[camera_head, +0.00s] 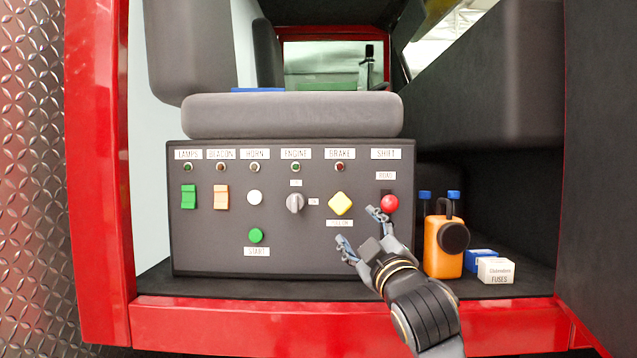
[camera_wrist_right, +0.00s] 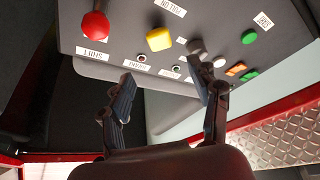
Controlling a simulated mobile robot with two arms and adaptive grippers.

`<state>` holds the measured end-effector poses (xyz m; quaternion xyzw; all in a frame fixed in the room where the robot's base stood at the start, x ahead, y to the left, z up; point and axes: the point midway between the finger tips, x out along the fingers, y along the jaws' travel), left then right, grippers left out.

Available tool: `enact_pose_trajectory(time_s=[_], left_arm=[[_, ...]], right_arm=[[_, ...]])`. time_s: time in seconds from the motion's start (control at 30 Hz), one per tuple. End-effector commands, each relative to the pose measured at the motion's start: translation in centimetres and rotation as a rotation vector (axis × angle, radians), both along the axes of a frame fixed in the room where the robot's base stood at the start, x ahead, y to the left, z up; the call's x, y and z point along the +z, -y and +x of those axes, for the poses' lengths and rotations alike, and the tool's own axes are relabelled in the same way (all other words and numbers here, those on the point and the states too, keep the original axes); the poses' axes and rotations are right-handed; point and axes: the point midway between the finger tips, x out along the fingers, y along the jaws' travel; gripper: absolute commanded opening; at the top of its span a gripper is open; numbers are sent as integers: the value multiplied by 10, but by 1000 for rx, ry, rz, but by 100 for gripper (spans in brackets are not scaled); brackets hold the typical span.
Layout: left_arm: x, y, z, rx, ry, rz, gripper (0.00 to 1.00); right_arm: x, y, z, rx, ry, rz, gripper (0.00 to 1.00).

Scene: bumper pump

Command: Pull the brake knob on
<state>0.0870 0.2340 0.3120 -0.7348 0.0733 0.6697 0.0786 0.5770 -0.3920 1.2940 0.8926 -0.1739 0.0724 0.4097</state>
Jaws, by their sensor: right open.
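The brake knob (camera_head: 340,204) is a yellow diamond-shaped knob on the grey control panel, under the BRAKE label (camera_head: 339,154) and a small dark red lamp (camera_head: 339,168). It also shows in the right wrist view (camera_wrist_right: 160,39), beyond the fingers. My right gripper (camera_head: 359,228) is open and empty, just below and right of the knob in the head view. In the right wrist view its two fingers (camera_wrist_right: 162,80) are spread, with the knob beyond the gap between them. I see no contact with the knob. My left gripper is not in view.
The engine switch (camera_head: 296,202) is left of the brake knob. An orange container (camera_head: 442,246) and a white fuses box (camera_head: 495,270) stand right of the panel. A red sill (camera_head: 230,325) runs along the front.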

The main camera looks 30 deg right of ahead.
Motion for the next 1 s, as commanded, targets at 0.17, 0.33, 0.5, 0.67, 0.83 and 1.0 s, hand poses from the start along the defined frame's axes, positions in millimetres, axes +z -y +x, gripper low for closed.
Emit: enact_pose_trajectory(time_s=[0.17,0.33,0.5,0.67,0.83,1.0], left_arm=[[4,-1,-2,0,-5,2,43],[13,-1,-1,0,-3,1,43],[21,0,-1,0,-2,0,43],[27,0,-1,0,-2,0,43],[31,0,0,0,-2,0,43],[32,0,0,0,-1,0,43]], right_arm=[[5,6,16,-4,-5,4,62],[16,14,49,-3,-4,4,62],[25,23,82,-2,-3,4,62],[32,29,106,-2,-3,3,62],[36,34,122,-2,-3,2,62],[36,35,127,-2,-2,1,62]])
